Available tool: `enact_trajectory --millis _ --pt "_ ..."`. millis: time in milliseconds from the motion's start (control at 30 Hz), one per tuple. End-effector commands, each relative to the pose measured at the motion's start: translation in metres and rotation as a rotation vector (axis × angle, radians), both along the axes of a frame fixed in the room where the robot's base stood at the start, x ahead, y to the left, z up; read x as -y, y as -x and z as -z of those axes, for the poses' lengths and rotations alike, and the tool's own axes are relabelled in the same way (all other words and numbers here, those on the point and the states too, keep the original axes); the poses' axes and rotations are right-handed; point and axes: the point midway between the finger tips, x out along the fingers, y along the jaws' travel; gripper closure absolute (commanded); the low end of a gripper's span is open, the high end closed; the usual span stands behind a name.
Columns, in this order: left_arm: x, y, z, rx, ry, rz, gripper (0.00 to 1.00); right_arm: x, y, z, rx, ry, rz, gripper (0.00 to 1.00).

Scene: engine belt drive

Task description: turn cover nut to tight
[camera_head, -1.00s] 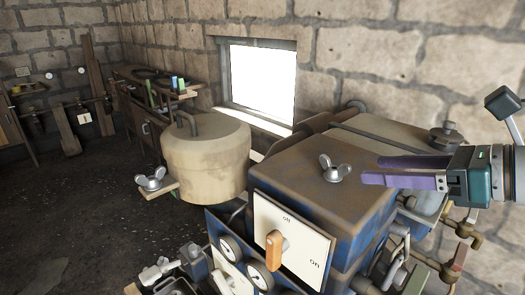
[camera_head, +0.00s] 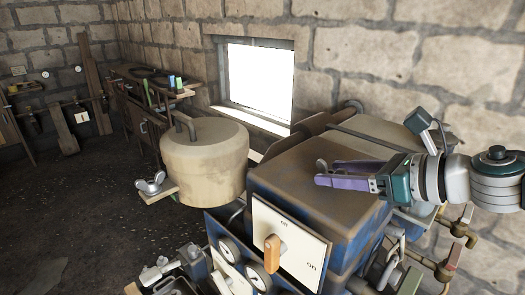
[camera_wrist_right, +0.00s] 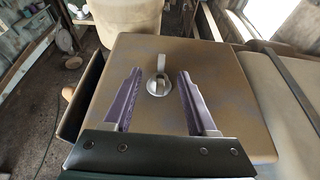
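A grey metal wing nut (camera_wrist_right: 158,88) stands on top of the rusty brown-blue box cover (camera_head: 290,170). In the head view only a bit of the nut (camera_head: 321,165) shows; my right gripper hides the rest. My right gripper (camera_head: 322,174) has purple fingers and comes in from the right, low over the cover. In the right wrist view the gripper (camera_wrist_right: 159,76) is open, with one finger on each side of the nut and a visible gap to both. One wing of the nut points away, beyond the fingertips. My left gripper is not in view.
A second wing nut (camera_head: 150,183) sits on a small ledge beside the beige tank (camera_head: 205,165). A panel with an orange switch handle (camera_head: 272,252) and gauges is on the box's front. Pipes and valves (camera_head: 452,255) crowd the right side.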

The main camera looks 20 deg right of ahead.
Motion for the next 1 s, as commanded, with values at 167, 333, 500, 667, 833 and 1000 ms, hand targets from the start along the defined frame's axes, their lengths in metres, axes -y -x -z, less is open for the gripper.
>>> enact_trajectory --millis 167,333,500,667,833,1000 --pt "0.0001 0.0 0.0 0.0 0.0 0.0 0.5 0.0002 0.0001 -0.0001 0.0 0.0 0.0 0.63" --pt "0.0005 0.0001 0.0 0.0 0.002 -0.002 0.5 0.0002 0.0003 0.0 0.0 0.0 0.0 0.82" --pt "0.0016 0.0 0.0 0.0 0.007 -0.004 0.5 0.0002 0.0003 -0.0002 0.0 0.0 0.0 1.0" --pt "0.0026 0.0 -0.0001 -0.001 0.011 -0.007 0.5 0.0002 0.0003 -0.0002 0.0 0.0 0.0 1.0" --pt "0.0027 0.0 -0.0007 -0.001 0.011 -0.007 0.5 0.0001 0.0004 -0.0004 0.0 0.0 0.001 1.0" --pt "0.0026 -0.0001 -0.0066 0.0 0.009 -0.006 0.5 -0.0008 0.0007 -0.002 -0.001 -0.002 0.027 1.0"
